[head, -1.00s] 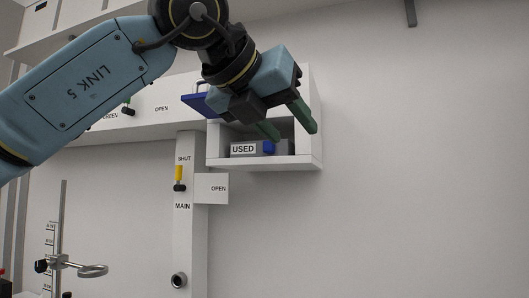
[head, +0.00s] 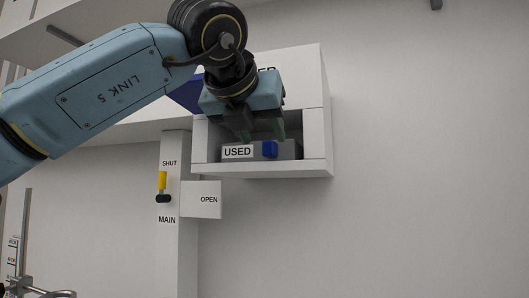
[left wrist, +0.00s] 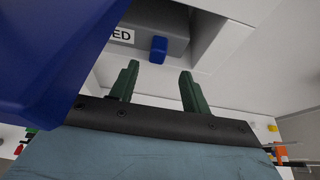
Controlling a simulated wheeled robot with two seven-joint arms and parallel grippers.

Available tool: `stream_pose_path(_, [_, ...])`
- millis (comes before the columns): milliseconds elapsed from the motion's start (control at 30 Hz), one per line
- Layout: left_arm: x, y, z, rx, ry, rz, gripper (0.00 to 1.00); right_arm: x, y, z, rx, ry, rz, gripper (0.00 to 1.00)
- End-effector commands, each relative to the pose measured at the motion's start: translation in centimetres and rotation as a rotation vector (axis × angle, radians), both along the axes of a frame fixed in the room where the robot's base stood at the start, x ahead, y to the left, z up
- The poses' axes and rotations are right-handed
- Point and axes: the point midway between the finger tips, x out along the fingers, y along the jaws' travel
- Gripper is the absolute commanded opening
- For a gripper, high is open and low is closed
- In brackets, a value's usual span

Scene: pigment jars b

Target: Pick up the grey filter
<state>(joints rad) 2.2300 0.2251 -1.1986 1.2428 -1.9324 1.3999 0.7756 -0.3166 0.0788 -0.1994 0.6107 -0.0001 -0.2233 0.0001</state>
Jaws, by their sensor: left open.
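The grey filter (head: 288,151) is a flat grey box with a "USED" label and a blue tab (head: 270,149) on its front. It sits inside an open white housing (head: 318,140) on the wall. My left gripper (head: 262,133) is open and empty, in front of the housing's opening, with its green fingertips just above the tab in the head view. In the left wrist view the filter (left wrist: 177,45) and its tab (left wrist: 158,49) show beyond the open fingers, with the tab between them in the picture and apart from them. My right gripper is not in view.
A blue flap (head: 183,95) stands out left of the gripper and fills the upper left of the left wrist view (left wrist: 60,50). Below left are a yellow-handled MAIN valve (head: 162,182) and an OPEN plate (head: 203,200). The wall to the right is bare.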

Motion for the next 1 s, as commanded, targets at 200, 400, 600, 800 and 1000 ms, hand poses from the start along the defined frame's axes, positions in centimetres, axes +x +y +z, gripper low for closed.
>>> stream_pose_path(200, [1.9, -0.4, -0.3, 0.001, 0.003, 0.001, 0.47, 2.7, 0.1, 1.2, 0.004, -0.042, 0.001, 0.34])
stream_pose_path(400, [4.7, -1.0, -1.1, 0.001, 0.003, 0.001, 0.47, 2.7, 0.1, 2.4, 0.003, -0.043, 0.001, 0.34])
stream_pose_path(600, [5.3, -1.3, -1.5, 0.000, 0.000, -0.001, 0.47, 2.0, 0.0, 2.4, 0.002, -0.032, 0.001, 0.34])
stream_pose_path(800, [5.3, -1.2, -1.6, 0.000, 0.000, 0.000, 0.38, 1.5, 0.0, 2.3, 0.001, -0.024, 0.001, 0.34])
stream_pose_path(1000, [5.3, -1.2, -1.5, 0.000, 0.000, 0.000, 0.12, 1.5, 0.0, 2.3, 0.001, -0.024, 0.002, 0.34])
